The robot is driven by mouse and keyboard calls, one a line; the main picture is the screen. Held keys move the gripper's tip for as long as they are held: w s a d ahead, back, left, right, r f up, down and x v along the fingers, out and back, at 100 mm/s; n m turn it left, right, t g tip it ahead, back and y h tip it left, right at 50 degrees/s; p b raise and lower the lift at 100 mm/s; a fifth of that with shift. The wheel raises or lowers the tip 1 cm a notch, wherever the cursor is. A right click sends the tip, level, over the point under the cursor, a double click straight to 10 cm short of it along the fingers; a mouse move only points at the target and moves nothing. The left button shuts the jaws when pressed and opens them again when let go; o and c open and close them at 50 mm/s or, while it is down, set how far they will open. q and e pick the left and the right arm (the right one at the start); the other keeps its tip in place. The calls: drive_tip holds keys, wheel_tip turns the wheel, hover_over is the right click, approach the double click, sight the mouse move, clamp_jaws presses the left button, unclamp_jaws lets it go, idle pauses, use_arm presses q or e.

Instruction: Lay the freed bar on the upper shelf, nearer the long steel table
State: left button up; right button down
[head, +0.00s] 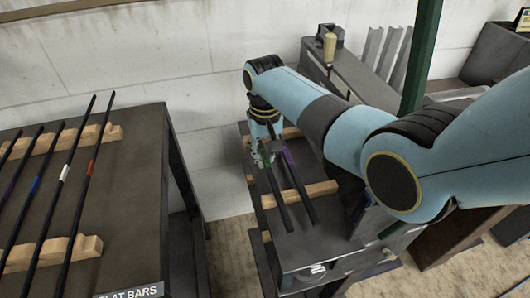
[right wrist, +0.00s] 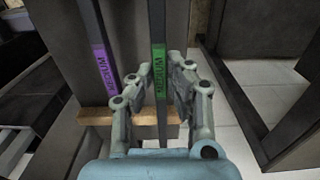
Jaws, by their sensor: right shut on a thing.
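My right gripper (head: 265,152) is shut on a dark bar (head: 278,205) with a green band marked MEDIUM, which shows between the fingers in the right wrist view (right wrist: 160,80). A second dark bar (head: 303,198) with a purple band marked MEDIUM lies beside it, a short gap apart, and also shows in the right wrist view (right wrist: 103,62). Both bars run across the wooden strips of a dark shelf unit (head: 305,250). I cannot tell whether the held bar touches the strips. My left gripper is not in view.
A dark table (head: 125,215) at left, labelled FLAT BARS, carries several bars on notched wooden blocks (head: 55,252). A floor gap separates it from the shelf unit. A green post (head: 420,55) rises behind my right arm. A grey bench with a wooden-handled tool (head: 329,45) stands behind.

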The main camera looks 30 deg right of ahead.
drive_tip(key=shift+r, duration=0.1)
drive_tip(key=shift+f, duration=0.3)
idle(0.7)
drive_tip(key=c, duration=1.2)
unclamp_jaws()
drive_tip(key=shift+s, duration=0.1)
wheel_tip(320, 180, up, 12)
drive_tip(key=shift+f, duration=0.1)
